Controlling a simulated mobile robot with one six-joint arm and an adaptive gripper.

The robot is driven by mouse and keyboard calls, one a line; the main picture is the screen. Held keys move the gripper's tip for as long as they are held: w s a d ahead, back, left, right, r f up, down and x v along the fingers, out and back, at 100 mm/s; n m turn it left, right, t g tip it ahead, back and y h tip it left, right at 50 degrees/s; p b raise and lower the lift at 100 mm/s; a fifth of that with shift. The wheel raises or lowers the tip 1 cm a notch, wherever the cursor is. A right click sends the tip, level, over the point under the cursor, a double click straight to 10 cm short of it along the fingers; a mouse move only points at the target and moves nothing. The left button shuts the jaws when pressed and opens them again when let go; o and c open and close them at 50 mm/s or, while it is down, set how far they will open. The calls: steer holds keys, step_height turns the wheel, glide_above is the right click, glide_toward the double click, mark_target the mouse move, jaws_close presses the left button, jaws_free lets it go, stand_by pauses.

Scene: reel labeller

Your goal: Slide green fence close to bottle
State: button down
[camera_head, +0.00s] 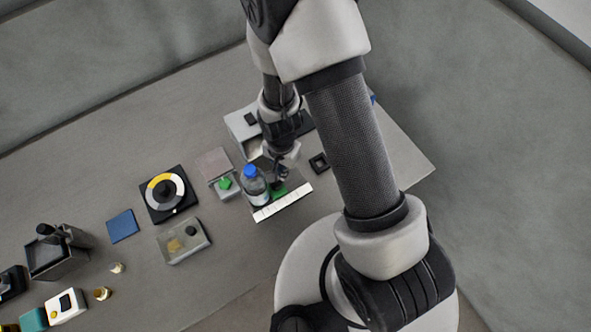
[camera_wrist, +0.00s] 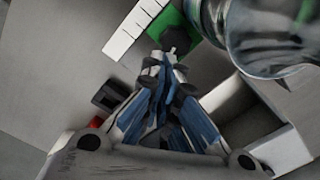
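The green fence (camera_head: 279,192) is a small green block with a dark knob, on a plate with a white scale strip. In the wrist view the green fence (camera_wrist: 190,14) and its knob lie just beyond my fingertips. The clear bottle (camera_head: 255,189) with a blue cap stands upright just left of the fence. In the wrist view the bottle (camera_wrist: 262,38) is close beside the green; any narrow gap is hidden. My gripper (camera_head: 279,182) points down at the fence. In the wrist view my gripper's (camera_wrist: 161,58) fingers are together at the knob; a hold on it cannot be made out.
The white scale strip (camera_head: 283,203) runs along the plate's front edge. A light box (camera_head: 241,124) stands behind, and a small dark square holder (camera_head: 319,162) is to the right. A green-topped block (camera_head: 226,185) and a round dial (camera_head: 165,193) are left.

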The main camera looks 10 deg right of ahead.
step_height(320, 180, up, 5)
steer(key=p, duration=0.3)
steer(key=shift+s+r, duration=0.1)
steer(key=shift+r, duration=0.05)
stand_by(0.5)
